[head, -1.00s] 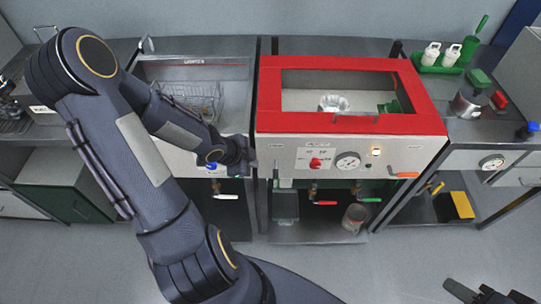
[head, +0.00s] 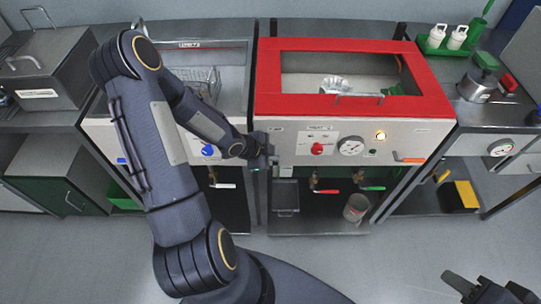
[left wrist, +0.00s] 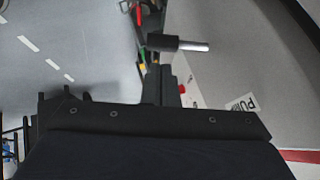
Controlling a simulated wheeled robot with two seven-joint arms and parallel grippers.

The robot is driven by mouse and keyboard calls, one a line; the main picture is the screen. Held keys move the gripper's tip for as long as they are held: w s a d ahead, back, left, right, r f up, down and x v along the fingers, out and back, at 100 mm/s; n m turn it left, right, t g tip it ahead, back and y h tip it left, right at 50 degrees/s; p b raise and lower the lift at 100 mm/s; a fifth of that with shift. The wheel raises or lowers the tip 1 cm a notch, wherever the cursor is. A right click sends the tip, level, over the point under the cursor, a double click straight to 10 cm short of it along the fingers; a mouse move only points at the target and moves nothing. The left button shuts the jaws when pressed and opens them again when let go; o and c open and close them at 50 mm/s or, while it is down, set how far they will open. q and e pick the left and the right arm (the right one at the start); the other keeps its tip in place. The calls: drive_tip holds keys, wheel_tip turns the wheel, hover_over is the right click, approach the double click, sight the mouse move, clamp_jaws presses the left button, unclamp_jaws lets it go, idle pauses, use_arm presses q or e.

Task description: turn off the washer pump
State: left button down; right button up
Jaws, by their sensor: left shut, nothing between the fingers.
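The red-framed machine (head: 265,90) stands in the middle of the head view. Its pale front panel carries a red knob (head: 317,149) below a small label, a round gauge (head: 350,147) and a glowing lamp (head: 380,135). The red knob also shows in the left wrist view (left wrist: 182,89), near a label reading "PU", partly cut off. My left gripper (head: 273,160) is shut and empty at the panel's left end, left of the red knob and apart from it. My right gripper (head: 488,290) is at the bottom right corner, partly out of frame; its opening is unclear.
An orange handle (head: 408,158) sticks out at the panel's right. Red (head: 326,192) and green (head: 372,188) valve handles are below. A blue knob (head: 208,150) is on the left sink unit, close to my left forearm. The floor in front is clear.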

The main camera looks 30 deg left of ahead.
sight(274, 163)
use_arm(q)
drive_tip(key=shift+w+a+f, duration=0.15)
drive_tip(key=shift+a+f, duration=0.1)
drive_tip(key=shift+f, duration=0.3)
wheel_tip(274, 163, down, 2)
drive_tip(key=shift+a+f+b, duration=0.1)
drive_tip(key=shift+f+b, duration=0.1)
drive_tip(key=shift+b, duration=0.9)
drive_tip(key=shift+s+r, duration=0.15)
drive_tip(key=shift+s, duration=0.1)
